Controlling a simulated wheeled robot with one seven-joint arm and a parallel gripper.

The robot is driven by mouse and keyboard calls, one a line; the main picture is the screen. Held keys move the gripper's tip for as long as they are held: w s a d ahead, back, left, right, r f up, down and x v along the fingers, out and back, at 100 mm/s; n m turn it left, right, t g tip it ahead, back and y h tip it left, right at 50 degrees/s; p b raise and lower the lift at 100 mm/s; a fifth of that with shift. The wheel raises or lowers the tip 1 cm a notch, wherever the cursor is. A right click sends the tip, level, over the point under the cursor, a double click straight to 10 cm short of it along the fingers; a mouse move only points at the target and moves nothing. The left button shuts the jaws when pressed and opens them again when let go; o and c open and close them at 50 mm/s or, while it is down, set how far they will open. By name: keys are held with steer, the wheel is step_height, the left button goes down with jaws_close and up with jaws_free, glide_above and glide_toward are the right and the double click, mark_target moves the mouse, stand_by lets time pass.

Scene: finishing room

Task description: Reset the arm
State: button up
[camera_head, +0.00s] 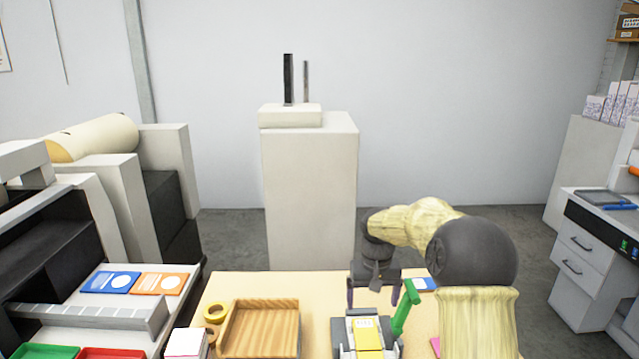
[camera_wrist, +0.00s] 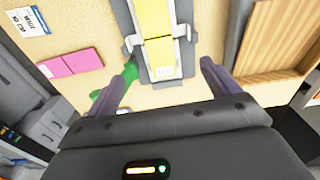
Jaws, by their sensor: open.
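My gripper (camera_head: 374,293) hangs over the wooden table (camera_head: 230,283), above the far end of a grey device. Its two fingers are apart with nothing between them; they also show in the wrist view (camera_wrist: 166,82). The grey device (camera_head: 346,337) has a green lever (camera_head: 405,308) at its right and holds a yellow piece (camera_head: 367,336). In the wrist view, the yellow piece (camera_wrist: 157,30) lies beyond the fingertips and the green lever (camera_wrist: 113,92) is partly behind the left finger. My arm crosses the right of the head view and hides part of the table.
Pink pieces (camera_wrist: 68,62) and a blue-and-white card (camera_wrist: 27,22) lie on the table. A machine with blue (camera_head: 110,282) and orange (camera_head: 160,283) cards stands at left.

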steer(key=s+f+t, duration=0.1)
steer(key=s+t, duration=0.1)
steer(key=s, duration=2.4)
steer(key=shift+d+f, duration=0.35)
steer(key=shift+d, duration=0.1)
